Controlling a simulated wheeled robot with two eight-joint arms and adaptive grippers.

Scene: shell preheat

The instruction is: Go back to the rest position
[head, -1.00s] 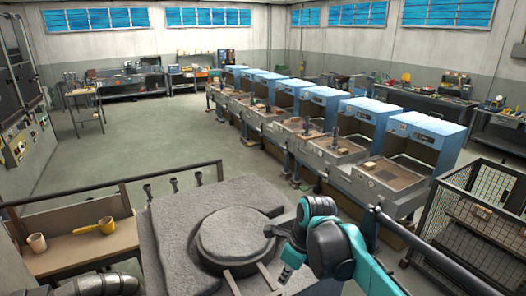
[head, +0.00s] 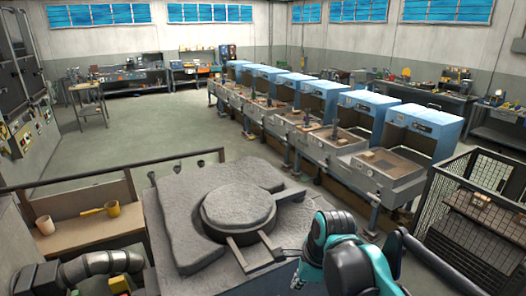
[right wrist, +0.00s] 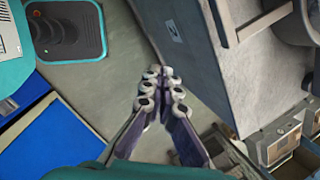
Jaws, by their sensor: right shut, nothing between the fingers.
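My right arm is teal and black and comes in at the lower right of the head view. My right gripper (head: 296,275) hangs low there, beside the front right edge of the grey stone block, and is partly hidden by the arm. In the right wrist view the same gripper (right wrist: 163,78) has its fingers together, with nothing between them. It points down past a grey slab side toward the floor. Part of my dark left arm shows at the lower left of the head view. The left gripper cannot be made out.
A grey block (head: 180,225) with a round lid (head: 238,210) and metal bars stands directly ahead. A wooden bench (head: 80,228) with a beige cup (head: 45,225) and a yellow ladle (head: 105,209) is at left. A wire cage (head: 445,215) stands at right, blue-hooded stations behind. Floor at left is open.

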